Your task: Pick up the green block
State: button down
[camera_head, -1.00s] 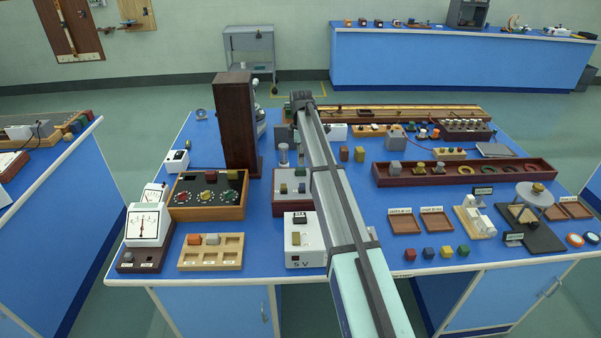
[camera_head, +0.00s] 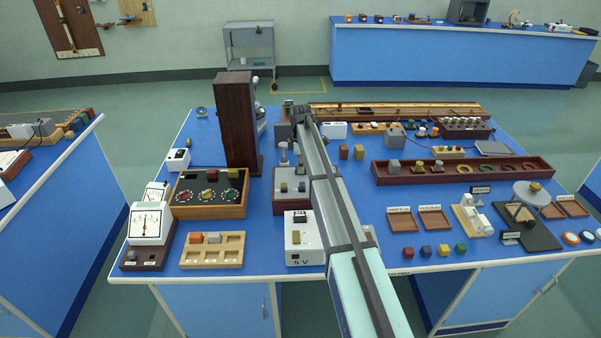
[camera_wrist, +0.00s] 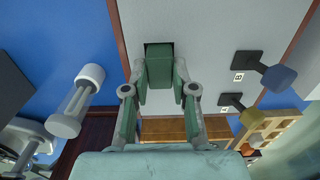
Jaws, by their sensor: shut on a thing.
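In the wrist view my gripper (camera_wrist: 160,92) is shut on a green block (camera_wrist: 160,66), with one finger on each side of it. The block is over a pale grey panel (camera_wrist: 205,25) with a brown edge. A black square shows partly behind the block; I cannot tell whether the block touches the panel. In the head view my arm hides the gripper and the held block. Another small green block (camera_head: 460,249) sits at the right end of a row near the bench's front edge.
Two levers, with a blue knob (camera_wrist: 279,78) and a yellow knob (camera_wrist: 252,118), stand on the panel. A pale cylinder (camera_wrist: 78,102) stands beside it. A tall brown box (camera_head: 236,120) and a white 5 V unit (camera_head: 303,240) are near my arm.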

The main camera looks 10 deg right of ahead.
jog(key=shift+r, duration=0.15)
notch_tip(320, 180, up, 23)
jog(key=b, duration=0.2)
dwell(0.9)
